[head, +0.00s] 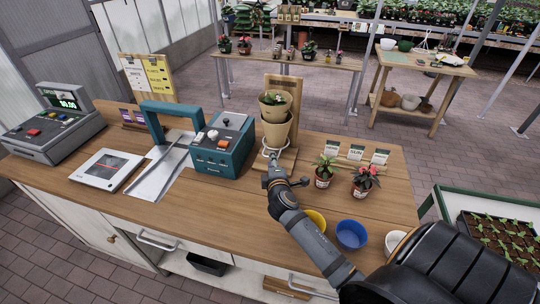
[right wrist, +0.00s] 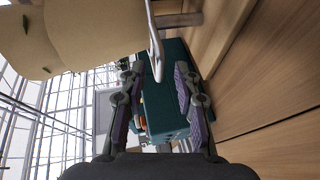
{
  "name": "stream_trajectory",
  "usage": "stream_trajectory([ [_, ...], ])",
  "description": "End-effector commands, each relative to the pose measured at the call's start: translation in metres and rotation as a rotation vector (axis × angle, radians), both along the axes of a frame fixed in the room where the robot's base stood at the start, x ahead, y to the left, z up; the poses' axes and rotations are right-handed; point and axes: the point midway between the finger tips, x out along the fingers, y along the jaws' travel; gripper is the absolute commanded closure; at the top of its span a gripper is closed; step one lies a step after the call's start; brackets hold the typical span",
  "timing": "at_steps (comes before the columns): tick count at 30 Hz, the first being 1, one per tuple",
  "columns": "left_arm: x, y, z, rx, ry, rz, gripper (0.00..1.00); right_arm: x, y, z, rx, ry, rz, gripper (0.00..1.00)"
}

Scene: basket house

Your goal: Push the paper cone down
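The tan paper cone (head: 276,130) is upright at a wooden stand (head: 285,85) on the counter. A second tan cup-like piece with a green plant (head: 273,101) sits at its top. My right gripper (head: 275,165) is just below the cone, near the stand's foot. In the right wrist view, the gripper (right wrist: 157,75) has its two fingers apart. The tan cone surface (right wrist: 95,30) fills the upper left there, and a thin white metal loop (right wrist: 155,40) reaches down toward the fingertips. I cannot tell whether they touch. My left gripper is not in view.
A teal machine (head: 223,150) stands left of the stand. Two potted plants (head: 324,170) and small cards (head: 356,152) stand to the right. Yellow (head: 315,220), blue (head: 351,234) and white (head: 395,241) bowls sit near the front edge. A register (head: 55,125) is far left.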

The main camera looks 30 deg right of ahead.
Motion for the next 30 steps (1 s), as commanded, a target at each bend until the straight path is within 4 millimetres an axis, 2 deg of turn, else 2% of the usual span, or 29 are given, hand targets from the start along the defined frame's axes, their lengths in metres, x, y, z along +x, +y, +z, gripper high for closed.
stream_trajectory([
  [3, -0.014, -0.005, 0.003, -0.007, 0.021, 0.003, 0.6, 0.017, -0.009, -0.002, -0.002, 0.0, 0.0, 0.68],
  [6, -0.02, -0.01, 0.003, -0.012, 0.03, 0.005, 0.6, 0.026, -0.013, -0.005, 0.0, -0.001, 0.0, 0.68],
  [16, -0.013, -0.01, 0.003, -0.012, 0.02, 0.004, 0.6, 0.03, -0.015, -0.007, -0.001, 0.0, 0.001, 0.68],
  [23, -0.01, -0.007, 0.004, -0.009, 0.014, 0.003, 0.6, 0.03, -0.015, -0.007, -0.001, 0.0, 0.001, 0.99],
  [30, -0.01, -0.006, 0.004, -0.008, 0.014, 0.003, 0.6, 0.03, -0.015, -0.007, -0.001, 0.0, 0.001, 1.0],
])
